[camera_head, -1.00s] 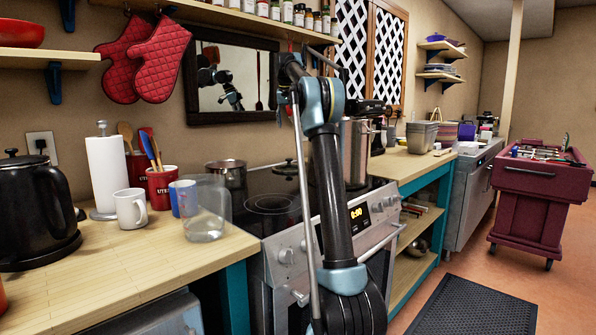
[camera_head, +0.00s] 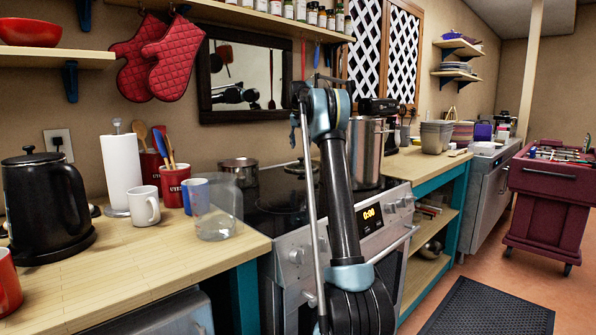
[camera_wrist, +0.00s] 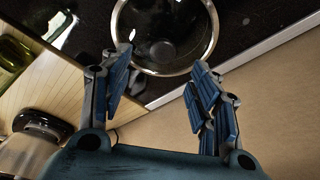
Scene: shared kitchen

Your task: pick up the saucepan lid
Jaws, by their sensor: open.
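The saucepan lid (camera_wrist: 165,52), dark see-through glass with a bright metal rim and a dark knob-like middle, shows at the top of the wrist view and is cut off by its upper edge. In the head view the lid (camera_head: 298,169) lies on the black cooktop, between the small saucepan and the tall pot, partly hidden by my arm. My gripper (camera_wrist: 160,72) is open and empty, its blue-padded fingers apart, with the lid showing beyond and between the fingertips.
The small saucepan (camera_head: 238,172) stands left of the lid, and the tall steel pot (camera_head: 364,153) stands to its right. The left counter (camera_head: 130,262) holds a kettle (camera_head: 45,205), mugs and a clear jug (camera_head: 217,210). The wall lies behind the stove.

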